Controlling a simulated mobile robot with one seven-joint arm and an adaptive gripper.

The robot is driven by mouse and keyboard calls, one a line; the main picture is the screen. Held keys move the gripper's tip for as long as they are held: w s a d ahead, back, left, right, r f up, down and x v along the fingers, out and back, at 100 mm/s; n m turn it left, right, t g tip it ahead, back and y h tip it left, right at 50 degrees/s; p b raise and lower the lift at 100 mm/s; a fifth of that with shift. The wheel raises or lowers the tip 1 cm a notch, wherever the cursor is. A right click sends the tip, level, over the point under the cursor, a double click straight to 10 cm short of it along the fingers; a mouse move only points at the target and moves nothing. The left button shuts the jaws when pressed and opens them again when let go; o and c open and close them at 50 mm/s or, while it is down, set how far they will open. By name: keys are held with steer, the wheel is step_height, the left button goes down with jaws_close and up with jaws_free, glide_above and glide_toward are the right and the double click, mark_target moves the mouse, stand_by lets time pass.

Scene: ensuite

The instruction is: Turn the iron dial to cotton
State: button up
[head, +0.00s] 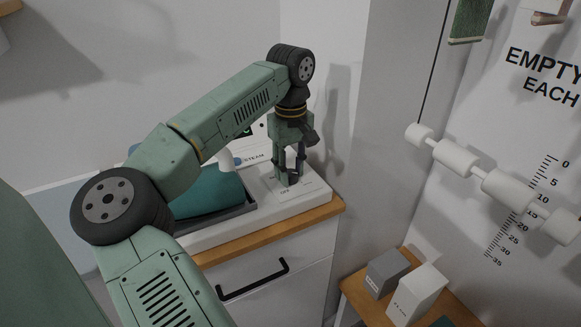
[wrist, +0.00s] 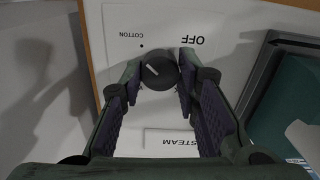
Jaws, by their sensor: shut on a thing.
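The dial (wrist: 161,73) is a dark round knob with a white pointer line, on a white panel (wrist: 165,22) in the wrist view. The line points to the upper left, roughly toward a small dot beside the COTTON label (wrist: 130,35). The OFF label (wrist: 203,41) is at upper right and STEAM (wrist: 168,142) below; both read upside down. My gripper (wrist: 160,80) has one finger on each side of the dial and is shut on it. In the head view my gripper (head: 290,176) points down at the panel and hides most of the dial.
A teal padded piece (head: 205,196) lies in a grey tray left of the panel. The wooden counter edge (head: 270,238) and a drawer handle (head: 252,279) are in front. Two boxes (head: 388,272) (head: 416,292) stand on a low wooden shelf.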

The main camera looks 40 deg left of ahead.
mark_target(291, 172)
steer(key=shift+m, duration=0.4)
steer(key=o, duration=1.2)
steer(key=shift+c, duration=0.2)
step_height(291, 172, up, 12)
stand_by(0.3)
